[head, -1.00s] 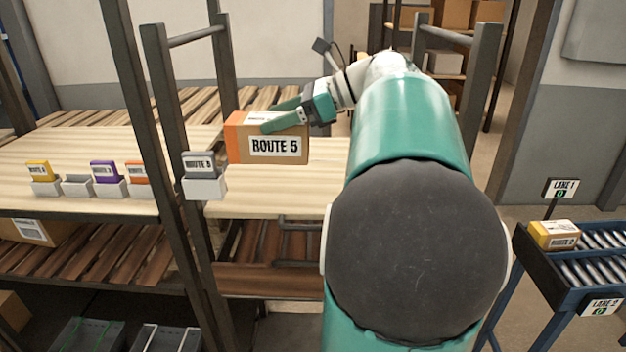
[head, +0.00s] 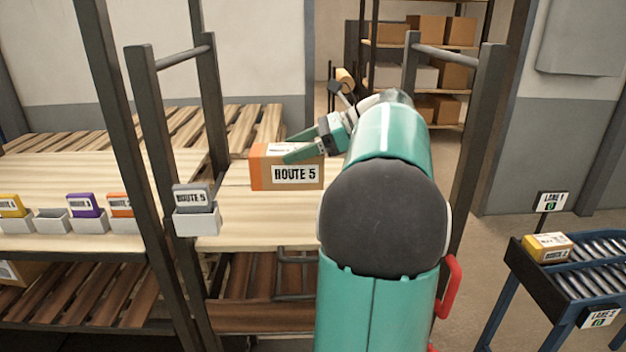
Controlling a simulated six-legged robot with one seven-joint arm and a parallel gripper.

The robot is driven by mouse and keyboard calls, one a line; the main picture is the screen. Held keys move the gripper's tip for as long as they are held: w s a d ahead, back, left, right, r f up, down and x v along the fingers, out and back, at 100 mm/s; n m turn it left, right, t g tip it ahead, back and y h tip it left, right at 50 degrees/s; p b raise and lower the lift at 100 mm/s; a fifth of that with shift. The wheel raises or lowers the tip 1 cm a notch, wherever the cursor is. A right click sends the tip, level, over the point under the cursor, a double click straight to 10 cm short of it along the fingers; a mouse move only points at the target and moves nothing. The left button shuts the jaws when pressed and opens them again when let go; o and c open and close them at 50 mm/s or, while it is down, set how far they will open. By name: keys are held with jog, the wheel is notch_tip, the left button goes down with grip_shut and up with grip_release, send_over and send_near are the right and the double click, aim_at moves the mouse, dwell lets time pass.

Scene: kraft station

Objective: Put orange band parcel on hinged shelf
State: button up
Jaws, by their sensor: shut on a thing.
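The orange band parcel (head: 258,173) is a brown box with an orange left end and a ROUTE 5 label on its front. My gripper (head: 298,154) is shut on its upper part from the right. The parcel is upright, over the right-hand section of the pale wooden shelf (head: 262,226). I cannot tell whether its underside touches the boards. I take this section, between the dark posts, to be the hinged shelf; its hinge is not visible. My arm hides the shelf's right part.
A grey card in a white holder (head: 196,221) stands at the shelf's front left. Yellow, purple and orange cards (head: 84,204) line the left shelf. Dark posts (head: 168,170) divide the shelves. A yellow-banded parcel (head: 547,247) is on the roller conveyor (head: 592,262) at right.

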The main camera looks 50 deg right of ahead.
jog(key=d+f, duration=0.1)
jog(key=f, duration=0.1)
jog(key=d+f, duration=0.2)
jog(key=shift+d+f, duration=0.2)
jog(key=shift+f, duration=0.05)
jog(key=shift+s+d+f, duration=0.15)
jog(key=shift+s, duration=0.15)
jog(key=shift+w+d+f, duration=0.15)
jog(key=shift+f, duration=0.1)
jog(key=shift+d+f, duration=0.15)
jog(key=shift+f, duration=0.8)
jog(key=shift+d+f, duration=0.15)
jog(key=shift+f, duration=0.75)
jog(key=o, duration=0.8)
jog(key=shift+f, duration=0.2)
jog(key=o, duration=0.4)
jog(key=shift+r, duration=0.2)
